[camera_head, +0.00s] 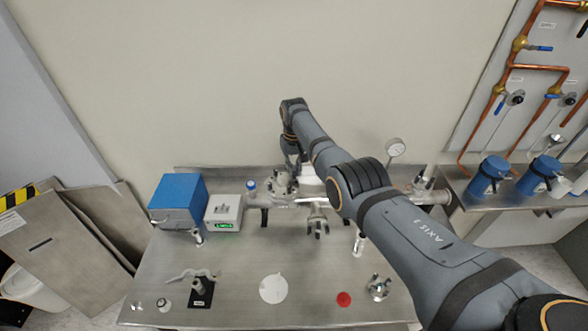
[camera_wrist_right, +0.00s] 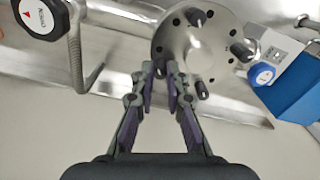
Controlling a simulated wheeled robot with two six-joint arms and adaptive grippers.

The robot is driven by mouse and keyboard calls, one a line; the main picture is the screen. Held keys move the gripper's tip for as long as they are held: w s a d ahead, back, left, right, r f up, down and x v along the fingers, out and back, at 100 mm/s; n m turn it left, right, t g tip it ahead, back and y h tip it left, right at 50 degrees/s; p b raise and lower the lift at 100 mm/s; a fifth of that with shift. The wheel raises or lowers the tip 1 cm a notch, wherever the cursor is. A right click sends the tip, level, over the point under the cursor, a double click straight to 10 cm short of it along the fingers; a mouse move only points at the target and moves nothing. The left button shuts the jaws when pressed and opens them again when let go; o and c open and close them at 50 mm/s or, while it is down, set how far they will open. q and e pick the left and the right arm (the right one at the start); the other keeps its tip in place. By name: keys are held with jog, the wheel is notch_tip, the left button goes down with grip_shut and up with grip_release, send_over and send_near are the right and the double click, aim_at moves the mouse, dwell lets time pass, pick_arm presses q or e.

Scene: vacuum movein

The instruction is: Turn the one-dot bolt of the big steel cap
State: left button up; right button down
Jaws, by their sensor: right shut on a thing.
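The big steel cap (camera_wrist_right: 205,45) is a round flange with dark bolts and small holes around its rim. It shows in the head view (camera_head: 281,184) on the horizontal pipework at the back of the bench. My right gripper (camera_wrist_right: 170,78) reaches in from the wall side, with its fingertips close together at the cap's near rim. It is shut on a bolt there, which the fingers mostly hide. Another dark bolt (camera_wrist_right: 202,90) stands just right of the fingers. I cannot make out dot marks on the bolts. My left gripper is not in view.
A blue box (camera_head: 180,192) and a white unit with a green display (camera_head: 223,212) stand left of the cap. A blue knob (camera_wrist_right: 262,74) is close beside it. A white disc (camera_head: 273,288) and a red disc (camera_head: 344,299) lie at the bench front, with bare steel around them.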

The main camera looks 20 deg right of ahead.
aim_at(294, 172)
jog(key=m, duration=0.4)
jog(key=shift+r+m, duration=0.1)
jog(key=shift+m, duration=0.2)
jog(key=m, duration=0.3)
jog(key=shift+m, duration=0.4)
jog(key=m, duration=0.4)
jog(key=shift+m, duration=2.2)
jog(key=shift+w, duration=0.1)
jog(key=c, duration=1.4)
grip_release()
jog(key=shift+o, duration=0.2)
notch_tip(294, 172, up, 12)
